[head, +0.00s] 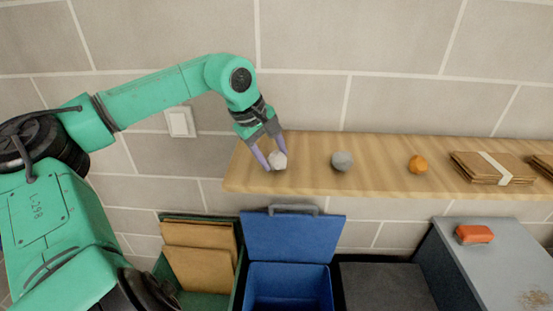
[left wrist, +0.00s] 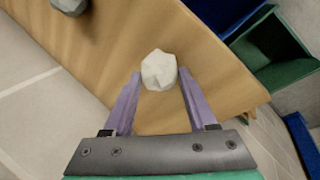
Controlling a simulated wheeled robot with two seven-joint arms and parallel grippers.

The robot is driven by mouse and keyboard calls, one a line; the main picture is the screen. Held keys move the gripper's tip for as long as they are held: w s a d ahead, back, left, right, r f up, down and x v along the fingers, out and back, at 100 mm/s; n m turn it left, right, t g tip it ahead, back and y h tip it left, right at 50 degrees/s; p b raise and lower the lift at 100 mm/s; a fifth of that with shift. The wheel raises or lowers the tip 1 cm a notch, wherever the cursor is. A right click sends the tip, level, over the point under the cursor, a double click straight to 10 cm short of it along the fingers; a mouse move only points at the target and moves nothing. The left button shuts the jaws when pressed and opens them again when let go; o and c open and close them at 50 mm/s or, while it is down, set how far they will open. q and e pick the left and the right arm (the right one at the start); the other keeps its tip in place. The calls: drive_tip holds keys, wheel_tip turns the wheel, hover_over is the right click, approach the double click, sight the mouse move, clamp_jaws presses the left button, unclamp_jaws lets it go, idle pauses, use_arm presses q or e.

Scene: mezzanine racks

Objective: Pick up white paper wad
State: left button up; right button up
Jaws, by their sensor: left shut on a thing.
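The white paper wad (head: 278,160) is at the left end of the wooden shelf (head: 380,181). It also shows in the left wrist view (left wrist: 159,71), between the tips of the two purple fingers. My left gripper (head: 272,158) is shut on the wad, one finger on each side of it. In the left wrist view my left gripper (left wrist: 158,84) has the shelf surface behind it. I cannot tell whether the wad touches the shelf. My right gripper is not in view.
On the shelf to the right are a grey wad (head: 342,161), an orange ball (head: 418,164) and a bundle of brown cardboard (head: 480,168). Below stand an open blue bin (head: 291,238) and a green bin (head: 198,219) with cardboard. A grey cabinet (head: 500,260) bears an orange-red object (head: 474,234).

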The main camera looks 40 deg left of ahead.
use_arm(q)
drive_tip(key=shift+c, duration=0.6)
drive_tip(key=shift+w+r, duration=0.1)
